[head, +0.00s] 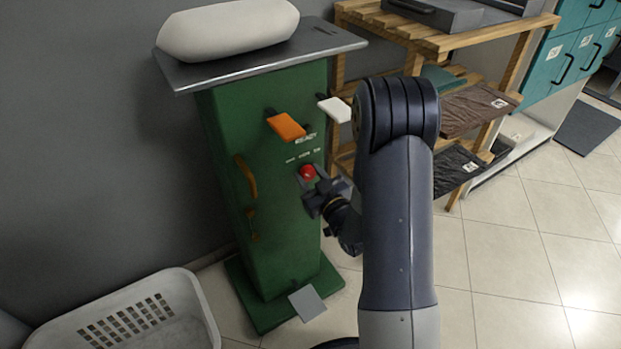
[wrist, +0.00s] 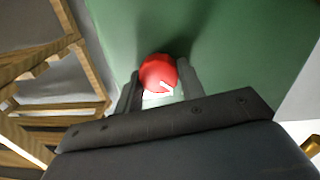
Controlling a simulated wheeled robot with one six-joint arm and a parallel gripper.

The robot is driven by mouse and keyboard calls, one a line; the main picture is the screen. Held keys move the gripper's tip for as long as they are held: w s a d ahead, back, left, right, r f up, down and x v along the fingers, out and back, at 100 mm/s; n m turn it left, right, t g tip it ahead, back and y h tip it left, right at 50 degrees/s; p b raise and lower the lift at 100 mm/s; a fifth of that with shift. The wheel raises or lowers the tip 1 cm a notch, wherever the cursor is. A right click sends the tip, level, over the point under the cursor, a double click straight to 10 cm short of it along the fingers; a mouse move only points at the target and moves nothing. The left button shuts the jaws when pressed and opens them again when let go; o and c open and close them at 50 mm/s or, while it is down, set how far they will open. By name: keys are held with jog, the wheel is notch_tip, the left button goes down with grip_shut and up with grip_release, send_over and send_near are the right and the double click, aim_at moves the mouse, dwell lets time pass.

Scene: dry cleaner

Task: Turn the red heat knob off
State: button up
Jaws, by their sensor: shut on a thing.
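The red heat knob (head: 308,171) is on the front of the green cabinet (head: 270,245), below small printed labels. In the head view the gripper partly covers the knob's surroundings.
An orange lever (head: 286,126) and a white lever (head: 335,109) stick out above the knob. A brown handle (head: 246,177) is on the cabinet's left side. A white laundry basket (head: 195,295) stands at lower left. A wooden rack (head: 450,40) stands behind, to the right.

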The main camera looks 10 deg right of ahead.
jog(key=o, duration=1)
jog(key=v, duration=1)
jog(key=shift+s+d, duration=0.15)
jog(key=shift+s, duration=0.25)
jog(key=x, duration=1)
jog(key=shift+w, duration=0.35)
jog(key=shift+w+r+p, duration=0.15)
jog(key=shift+p, duration=0.4)
jog(key=shift+m+p, duration=0.4)
